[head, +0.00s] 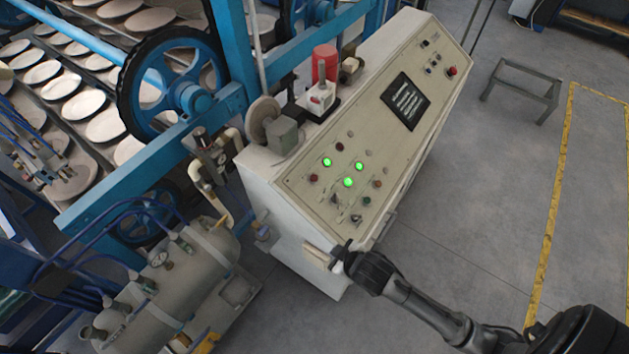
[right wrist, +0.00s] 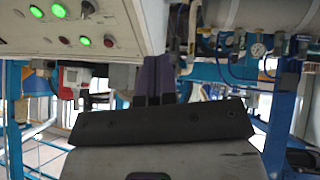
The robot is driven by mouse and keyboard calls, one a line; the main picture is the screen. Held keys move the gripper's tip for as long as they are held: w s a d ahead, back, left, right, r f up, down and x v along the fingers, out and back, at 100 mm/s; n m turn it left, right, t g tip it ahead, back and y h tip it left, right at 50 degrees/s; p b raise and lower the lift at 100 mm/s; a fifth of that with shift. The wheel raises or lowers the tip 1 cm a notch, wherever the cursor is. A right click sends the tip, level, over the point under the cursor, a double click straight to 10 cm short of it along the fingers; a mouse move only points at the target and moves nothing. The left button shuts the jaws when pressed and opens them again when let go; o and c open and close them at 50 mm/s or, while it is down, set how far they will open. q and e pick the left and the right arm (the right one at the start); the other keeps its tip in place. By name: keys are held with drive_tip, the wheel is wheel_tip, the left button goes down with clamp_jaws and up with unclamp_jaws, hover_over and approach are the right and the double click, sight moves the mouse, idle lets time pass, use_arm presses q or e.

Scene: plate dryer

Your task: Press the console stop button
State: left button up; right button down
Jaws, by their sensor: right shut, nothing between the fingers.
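The beige console (head: 345,140) stands in the middle of the head view, its sloped panel carrying buttons and lit green lamps. A larger red button (head: 451,71) sits at the panel's far end, and smaller red buttons (head: 313,178) sit near the green lamps. I cannot read which is labelled stop. My right gripper (head: 339,253) is shut and empty, by the console's near lower corner. In the right wrist view its dark fingers (right wrist: 172,72) point up, beside the panel (right wrist: 110,15) at upper left. I cannot tell whether they touch the console. My left gripper is not in view.
A red cylinder (head: 325,62) and a small white device (head: 320,98) stand on the console top. A grey tank (head: 185,285) stands at the lower left, below the blue wheeled rack of plates. A metal stand (head: 522,90) is at right. The floor right of the console is mostly clear.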

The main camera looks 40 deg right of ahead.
drive_tip(key=w+d+r+n+t+b, duration=0.1)
drive_tip(key=w+d+n+t+b, duration=0.1)
drive_tip(key=w+d, duration=0.5)
drive_tip(key=w+d+r+n+t+y+b, duration=0.1)
drive_tip(key=w+d+t, duration=0.3)
drive_tip(key=w+d, duration=0.4)
drive_tip(key=w+n, duration=0.1)
drive_tip(key=w, duration=0.6)
drive_tip(key=shift+w+d+t+y+b, duration=0.15)
drive_tip(key=shift+w+t+y+b, duration=0.15)
drive_tip(key=shift+t+b, duration=0.1)
drive_tip(key=shift+f, duration=0.2)
drive_tip(key=b, duration=0.7)
hover_over(314, 178)
drive_tip(key=s, duration=0.3)
drive_tip(key=f, duration=0.3)
drive_tip(key=d+f, duration=0.1)
drive_tip(key=f, duration=0.1)
drive_tip(key=shift+s+f, duration=0.2)
drive_tip(key=shift+f, duration=0.15)
drive_tip(key=shift+w+a+f+b, duration=0.25)
drive_tip(key=shift+w+f+b, duration=0.2)
drive_tip(key=shift+f, duration=0.2)
drive_tip(key=shift+w+f, duration=0.15)
drive_tip(key=shift+f, duration=0.05)
